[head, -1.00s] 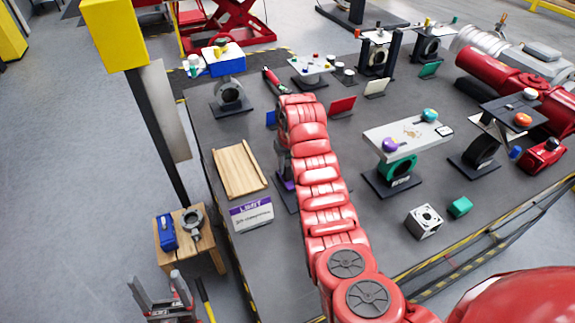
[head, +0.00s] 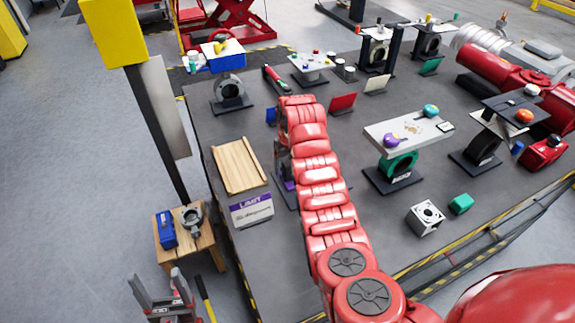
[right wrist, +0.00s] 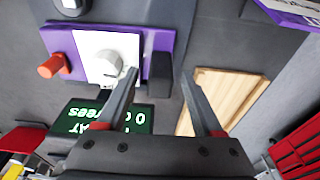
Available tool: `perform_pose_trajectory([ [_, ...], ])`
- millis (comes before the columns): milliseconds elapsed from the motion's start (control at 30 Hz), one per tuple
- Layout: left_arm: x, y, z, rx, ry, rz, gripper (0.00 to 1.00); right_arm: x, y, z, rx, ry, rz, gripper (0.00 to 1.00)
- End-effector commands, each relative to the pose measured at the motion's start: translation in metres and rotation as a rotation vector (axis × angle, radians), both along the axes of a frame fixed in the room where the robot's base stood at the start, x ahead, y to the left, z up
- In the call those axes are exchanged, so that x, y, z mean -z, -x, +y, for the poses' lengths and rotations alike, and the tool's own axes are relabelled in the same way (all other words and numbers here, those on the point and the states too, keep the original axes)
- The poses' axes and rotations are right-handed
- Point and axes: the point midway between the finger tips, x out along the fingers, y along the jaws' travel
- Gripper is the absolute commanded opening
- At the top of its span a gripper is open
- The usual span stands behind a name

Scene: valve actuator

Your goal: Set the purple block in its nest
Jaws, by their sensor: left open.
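No plain purple block or nest can be told for sure. In the right wrist view a purple unit (right wrist: 65,40) carries a white plate with a grey knob (right wrist: 108,62) and an orange knob (right wrist: 51,67). My right gripper (right wrist: 160,73) is open and empty; one finger overlaps the white plate in view, contact unclear. In the head view my red right arm mostly hides that unit, and a purple bit (head: 289,185) shows beside it. A rounded purple piece (head: 391,140) sits on a raised grey plate (head: 375,128). My left gripper (head: 156,280) is open and empty at lower left.
A wooden tray (head: 240,165) and a LIMIT sign (head: 251,208) lie left of my right arm. A teal piece (head: 431,110) shares the raised plate. A silver cube (head: 425,218) and teal block (head: 461,203) stand at right. A small wooden stand (head: 205,250) is beside the table.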

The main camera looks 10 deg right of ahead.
Motion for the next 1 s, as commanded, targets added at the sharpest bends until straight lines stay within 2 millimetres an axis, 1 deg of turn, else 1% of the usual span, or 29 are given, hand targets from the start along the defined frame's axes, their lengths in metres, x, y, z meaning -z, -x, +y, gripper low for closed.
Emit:
perform_pose_trajectory([
  [300,0.001,0.000,0.000,0.000,0.000,0.000,0.72,0.000,0.000,0.000,0.000,-0.001,0.000,0.70],
  [367,0.004,0.000,0.000,0.000,0.000,0.000,0.72,-0.004,0.000,0.000,0.000,-0.001,0.000,0.70],
  [433,0.008,0.000,0.000,0.000,0.000,0.000,0.72,-0.011,0.002,0.000,0.000,-0.001,0.000,0.70],
  [533,0.015,0.000,0.000,0.000,0.000,0.000,0.72,-0.031,0.004,0.000,-0.002,0.000,-0.004,0.70],
  [633,0.013,0.000,0.000,0.000,0.000,0.000,0.72,-0.060,0.008,0.000,-0.001,-0.001,-0.005,0.70],
  [700,0.005,0.000,0.000,0.000,0.000,0.000,0.72,-0.074,0.010,0.000,-0.003,0.002,0.000,0.70],
  [800,-0.001,0.000,0.000,0.000,0.000,0.000,0.72,-0.089,0.013,0.001,-0.003,-0.001,-0.001,0.70],
  [867,0.001,0.000,0.000,0.000,0.000,0.000,0.72,-0.100,0.014,0.000,-0.001,-0.001,-0.001,0.70],
  [900,0.001,0.000,0.000,0.000,0.000,0.000,0.72,-0.110,0.015,0.001,-0.002,-0.003,-0.002,0.70],
  [1000,0.003,0.000,0.000,0.000,0.000,0.000,0.72,-0.128,0.018,-0.001,-0.001,-0.005,-0.004,0.70],
])
